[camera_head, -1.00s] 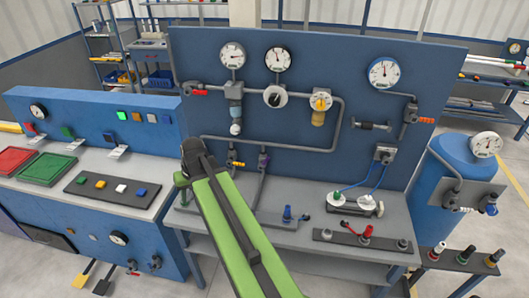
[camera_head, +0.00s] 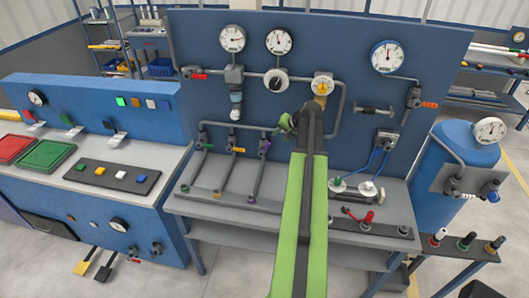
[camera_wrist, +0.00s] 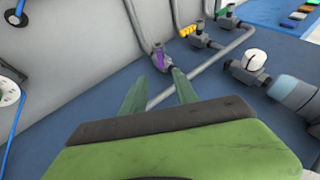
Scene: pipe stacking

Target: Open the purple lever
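The purple lever (camera_head: 264,147) sits on the rightmost of three upright pipes at the lower part of the blue panel. In the wrist view the purple lever (camera_wrist: 158,60) is on a grey valve body, just beyond the gap between my fingertips. My gripper (camera_wrist: 160,77) is open, its two green fingers apart with nothing between them. In the head view my gripper (camera_head: 286,122) is up and to the right of the purple lever, partly hidden by my arm. I cannot tell the exact distance from fingertips to lever.
A capped grey fitting with a white end (camera_wrist: 257,59) is close by. A grey bench (camera_head: 225,206) lies below, and gauges hang above.

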